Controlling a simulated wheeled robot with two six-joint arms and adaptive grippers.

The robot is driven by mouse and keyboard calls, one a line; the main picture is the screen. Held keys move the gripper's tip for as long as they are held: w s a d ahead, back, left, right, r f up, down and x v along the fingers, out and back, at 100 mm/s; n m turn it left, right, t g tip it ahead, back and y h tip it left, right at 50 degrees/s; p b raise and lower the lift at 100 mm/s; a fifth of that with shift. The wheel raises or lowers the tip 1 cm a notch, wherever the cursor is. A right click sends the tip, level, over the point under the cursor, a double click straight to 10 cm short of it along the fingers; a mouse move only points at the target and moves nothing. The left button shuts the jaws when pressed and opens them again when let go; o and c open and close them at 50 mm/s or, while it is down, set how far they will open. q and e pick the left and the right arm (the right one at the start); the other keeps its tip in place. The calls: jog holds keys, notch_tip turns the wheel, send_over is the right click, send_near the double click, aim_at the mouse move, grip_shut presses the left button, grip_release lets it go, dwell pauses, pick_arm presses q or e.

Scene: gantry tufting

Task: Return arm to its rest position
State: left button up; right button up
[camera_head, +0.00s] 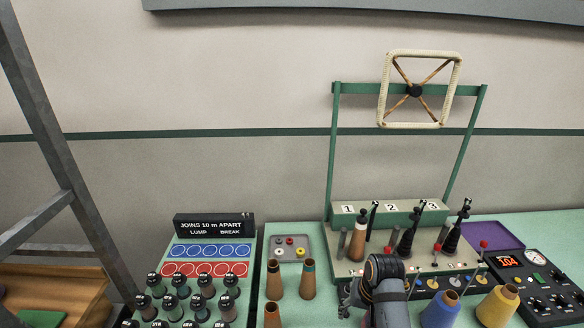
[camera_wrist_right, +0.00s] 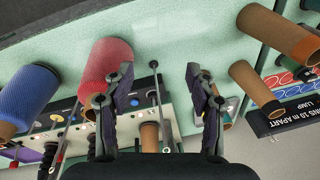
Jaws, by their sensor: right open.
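My right gripper (camera_wrist_right: 160,100) is open in the right wrist view, with its two dark fingers spread apart and nothing gripped between them. A red yarn cone (camera_wrist_right: 104,72) stands close by the left finger; I cannot tell whether they touch. In the head view my right arm (camera_head: 384,290) rises from the bottom edge in front of the green machine; its fingertips cannot be made out there. My left gripper is not in view.
The green machine (camera_head: 385,212) carries numbered positions 1 to 3 and a square winder frame (camera_head: 440,123). Brown cones (camera_head: 308,281), a blue cone (camera_head: 441,308) and a yellow cone (camera_head: 497,306) stand around my arm. A control box (camera_head: 538,284) is at right.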

jog(key=s+d+n+t+h, duration=0.15)
jog(key=s+d, duration=0.25)
jog(key=s, duration=0.4)
jog(key=s+d+n+t, duration=0.15)
jog(key=s+d, duration=0.25)
jog(key=s, duration=0.4)
jog(key=s+d+f+g+b, duration=0.15)
jog(key=f+b, duration=0.25)
jog(key=f, duration=1.4)
jog(key=s+d+f+g+b, duration=0.1)
jog(key=s+f+b, duration=0.15)
jog(key=f, duration=1.45)
pick_arm(q)
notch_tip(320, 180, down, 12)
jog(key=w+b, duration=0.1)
jog(key=b, duration=0.5)
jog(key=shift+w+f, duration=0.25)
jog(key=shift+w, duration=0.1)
pick_arm(e)
jog(key=s+f, duration=1.7)
jog(key=f, duration=0.4)
jog(key=shift+d+g, duration=0.35)
jog(key=shift+d, duration=0.05)
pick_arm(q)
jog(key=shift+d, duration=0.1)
pick_arm(e)
jog(key=shift+s, duration=0.1)
jog(key=shift+c, duration=0.3)
